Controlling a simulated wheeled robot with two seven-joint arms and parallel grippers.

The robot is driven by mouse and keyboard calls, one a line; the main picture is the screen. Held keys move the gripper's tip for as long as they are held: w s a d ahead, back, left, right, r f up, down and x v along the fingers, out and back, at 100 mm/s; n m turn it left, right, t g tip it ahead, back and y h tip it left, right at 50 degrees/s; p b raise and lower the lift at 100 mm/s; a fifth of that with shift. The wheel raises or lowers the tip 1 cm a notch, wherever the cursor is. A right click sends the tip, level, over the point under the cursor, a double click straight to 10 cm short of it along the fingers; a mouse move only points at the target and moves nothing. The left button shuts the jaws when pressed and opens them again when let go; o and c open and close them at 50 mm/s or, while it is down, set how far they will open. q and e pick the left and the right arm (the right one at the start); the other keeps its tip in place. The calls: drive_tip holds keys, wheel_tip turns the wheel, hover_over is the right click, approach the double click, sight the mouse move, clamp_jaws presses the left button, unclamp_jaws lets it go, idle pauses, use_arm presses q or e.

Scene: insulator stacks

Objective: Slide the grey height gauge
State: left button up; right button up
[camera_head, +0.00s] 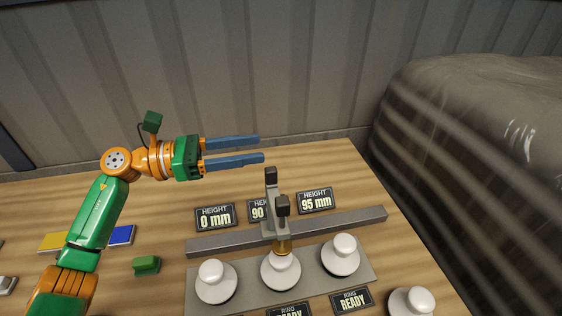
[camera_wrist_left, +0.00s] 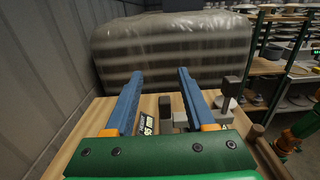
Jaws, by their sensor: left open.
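The grey height gauge (camera_head: 272,215) stands on a grey rail (camera_head: 340,221) at about its middle, with two dark-topped posts and a brass tip pointing down at the middle white insulator (camera_head: 281,270). In the left wrist view the gauge's dark posts (camera_wrist_left: 228,88) show beyond and right of the fingers. My left gripper (camera_head: 262,148) is open and empty, its two blue fingers above and behind the gauge, apart from it. The fingers also show in the left wrist view (camera_wrist_left: 160,78). My right gripper is not in view.
White insulators (camera_head: 215,281) and (camera_head: 341,255) stand on a grey plate (camera_head: 365,273); another insulator (camera_head: 411,301) is at the front right. Height signs (camera_head: 215,216) and (camera_head: 316,200) stand behind the rail. A green block (camera_head: 146,265) lies left. A wrapped bulk (camera_head: 480,130) stands right.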

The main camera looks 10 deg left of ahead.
use_arm(q)
wheel_tip(320, 180, down, 6)
drive_tip(key=b, duration=0.5)
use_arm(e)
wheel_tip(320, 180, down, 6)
use_arm(q)
drive_tip(key=p+x, duration=0.4)
drive_tip(key=x, duration=0.3)
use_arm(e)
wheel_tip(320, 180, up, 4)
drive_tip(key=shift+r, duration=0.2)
use_arm(q)
drive_tip(key=shift+s+d+r, duration=0.1)
drive_tip(key=shift+r, duration=0.05)
clamp_jaws()
